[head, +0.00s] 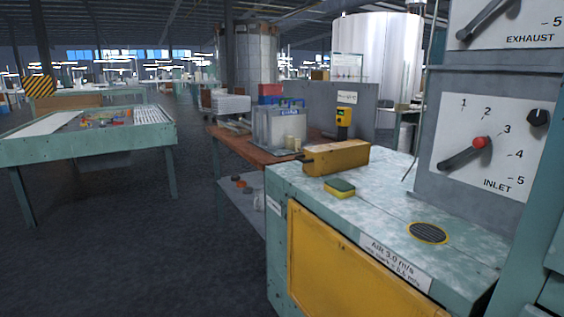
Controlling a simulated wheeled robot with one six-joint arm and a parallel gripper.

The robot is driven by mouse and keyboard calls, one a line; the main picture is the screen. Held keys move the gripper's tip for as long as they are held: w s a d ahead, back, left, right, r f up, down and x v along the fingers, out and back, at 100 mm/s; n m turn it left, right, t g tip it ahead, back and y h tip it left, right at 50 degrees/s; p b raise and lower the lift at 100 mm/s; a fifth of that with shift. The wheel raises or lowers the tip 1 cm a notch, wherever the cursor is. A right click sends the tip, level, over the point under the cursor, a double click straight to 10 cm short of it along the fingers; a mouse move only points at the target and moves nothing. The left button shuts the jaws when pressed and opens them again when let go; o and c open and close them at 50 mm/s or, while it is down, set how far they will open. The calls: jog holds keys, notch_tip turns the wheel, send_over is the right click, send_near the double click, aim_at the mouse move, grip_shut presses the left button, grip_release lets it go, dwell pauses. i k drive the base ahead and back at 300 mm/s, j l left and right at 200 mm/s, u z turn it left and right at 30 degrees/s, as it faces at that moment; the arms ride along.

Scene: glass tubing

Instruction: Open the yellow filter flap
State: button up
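The yellow filter flap (345,270) is a large flat panel set in the front side of the teal cabinet (400,205) at the lower right. It looks shut, flush within its frame, and its lower part is cut off by the picture's bottom edge. I cannot make out a handle or latch on it. My gripper is not in view.
On the cabinet top are a yellow box (336,158), a yellow-green sponge (339,188) and a round yellow-rimmed vent (428,232). An INLET dial panel (490,150) stands at right. A brown-topped bench (235,148) is behind. Dark floor (150,240) at left is clear.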

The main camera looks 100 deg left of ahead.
aim_at(318, 161)
jog(key=u, duration=3.15)
